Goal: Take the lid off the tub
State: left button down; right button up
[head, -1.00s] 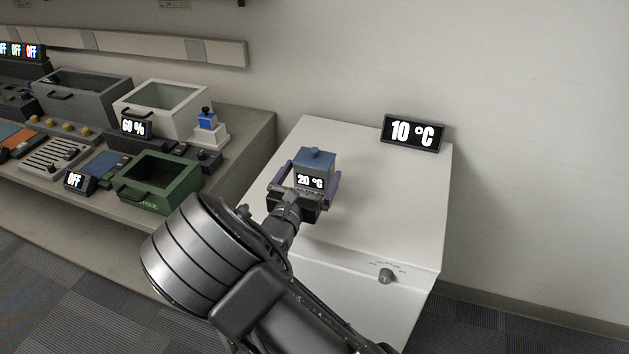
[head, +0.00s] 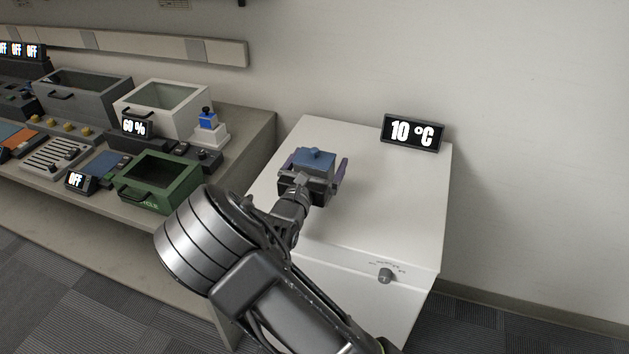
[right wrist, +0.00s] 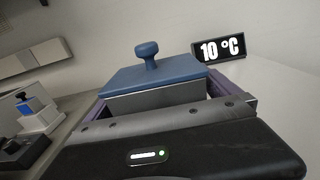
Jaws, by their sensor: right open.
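The tub (head: 317,170) stands on the white cabinet top, with its blue knobbed lid (head: 314,155) on it. In the right wrist view the blue lid (right wrist: 155,73) sits on the grey tub wall (right wrist: 160,97), with its knob upright. My right gripper (head: 316,168) is open, with its purple fingers at either side of the tub. I cannot tell if the fingers touch it. The gripper's body hides the tub's front. My left gripper is out of view.
The white cabinet (head: 395,190) has a 10 °C display (head: 412,132) at its back and a knob (head: 385,275) on its front. The bench at left holds a green bin (head: 160,182), a white bin (head: 165,105) and a blue-and-white device (head: 208,125). The cabinet top right of the tub is clear.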

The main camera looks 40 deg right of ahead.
jog(key=shift+c, duration=0.3)
jog(key=c, duration=1.5)
